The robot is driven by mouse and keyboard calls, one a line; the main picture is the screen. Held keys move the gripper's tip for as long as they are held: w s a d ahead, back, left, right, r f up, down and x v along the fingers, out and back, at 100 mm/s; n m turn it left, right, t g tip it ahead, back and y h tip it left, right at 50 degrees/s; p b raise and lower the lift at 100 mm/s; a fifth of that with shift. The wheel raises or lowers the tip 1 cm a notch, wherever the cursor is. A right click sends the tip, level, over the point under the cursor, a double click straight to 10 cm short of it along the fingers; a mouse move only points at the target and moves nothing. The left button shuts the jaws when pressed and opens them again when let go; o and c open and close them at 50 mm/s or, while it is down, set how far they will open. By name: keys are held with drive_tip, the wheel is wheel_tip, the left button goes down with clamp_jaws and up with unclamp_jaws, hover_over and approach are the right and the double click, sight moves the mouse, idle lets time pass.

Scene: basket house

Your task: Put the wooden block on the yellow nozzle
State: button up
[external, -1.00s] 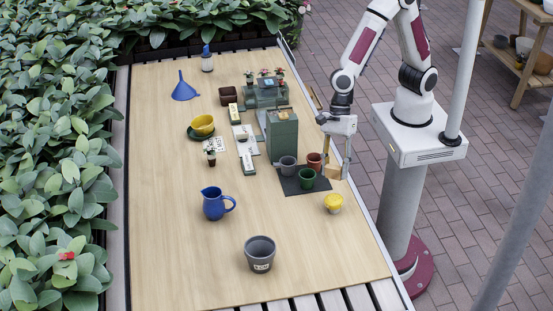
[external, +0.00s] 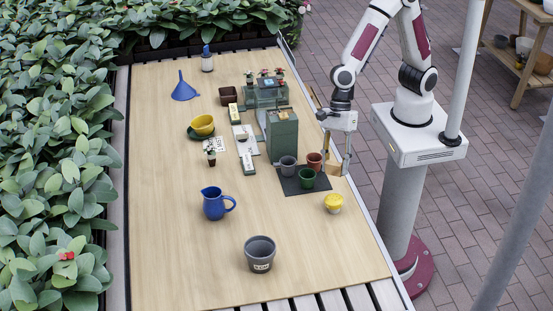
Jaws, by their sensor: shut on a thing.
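My gripper (external: 336,170) is at the right edge of the table, fingers pointing down, and is shut on the small tan wooden block (external: 333,170). The fingers partly hide the block. The yellow nozzle (external: 333,203), a small yellow piece with a paler lower part, stands on the table just in front of the gripper in the picture. The block and nozzle are apart. I cannot tell exactly how high the block is above the table.
Left of my gripper, a dark mat (external: 290,186) holds a green pot (external: 306,178), a grey pot (external: 287,166) and a terracotta pot (external: 314,160). A tall green box (external: 282,137) stands behind. A blue jug (external: 214,204) and larger grey pot (external: 260,254) stand in front, with bare table between.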

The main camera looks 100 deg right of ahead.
drive_tip(key=shift+w+d+f+t, duration=0.3)
drive_tip(key=shift+w+d+t, duration=0.1)
drive_tip(key=shift+w+d, duration=0.2)
drive_tip(key=shift+w+n, duration=0.1)
drive_tip(key=shift+n, duration=0.8)
drive_tip(key=n, duration=0.1)
drive_tip(key=n+g, duration=0.1)
drive_tip(key=n, duration=0.1)
drive_tip(key=shift+s+a+r+y, duration=0.1)
drive_tip(key=shift+s+a+y, duration=0.1)
drive_tip(key=shift+y, duration=0.1)
drive_tip(key=n, duration=0.1)
drive_tip(key=n+g, duration=0.1)
drive_tip(key=n, duration=0.1)
drive_tip(key=s+n, duration=0.1)
drive_tip(key=shift+s+a+r+n+g, duration=0.1)
drive_tip(key=shift+a+r+n+g, duration=0.2)
drive_tip(key=shift+a+r, duration=0.1)
drive_tip(key=shift+y, duration=0.3)
drive_tip(key=shift+f, duration=0.1)
hover_over(333, 195)
drive_tip(key=shift+f, duration=3.1)
drive_tip(key=shift+f, duration=0.1)
